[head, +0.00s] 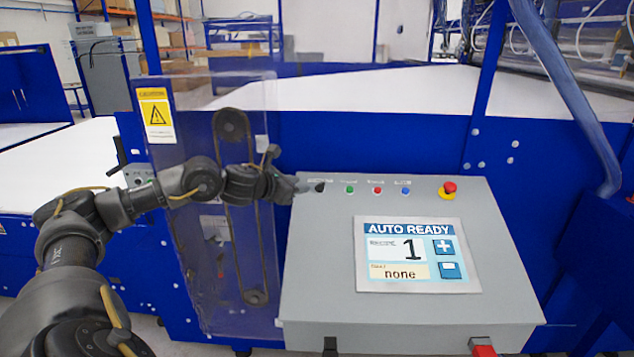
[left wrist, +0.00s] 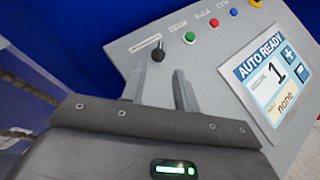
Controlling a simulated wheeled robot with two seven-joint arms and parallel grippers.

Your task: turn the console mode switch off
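The mode switch is a small black knob (head: 319,187) at the left end of the control row on the grey console (head: 400,318). It also shows in the left wrist view (left wrist: 158,52), just beyond the fingertips. My left gripper (head: 303,187) comes in from the left at the console's upper left corner, close beside the knob. In the left wrist view its two fingers (left wrist: 161,82) stand apart with nothing between them. The console screen (head: 417,254) reads AUTO READY, with 1 and none below. I cannot tell the knob's exact pointing direction. My right gripper is not in view.
Green (head: 350,189), red (head: 377,190) and blue (head: 405,191) buttons sit right of the knob, then a red mushroom button (head: 449,187) on yellow. A clear guard panel (head: 215,130) with a belt stands behind my left arm. Blue machine framing closes off the back.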

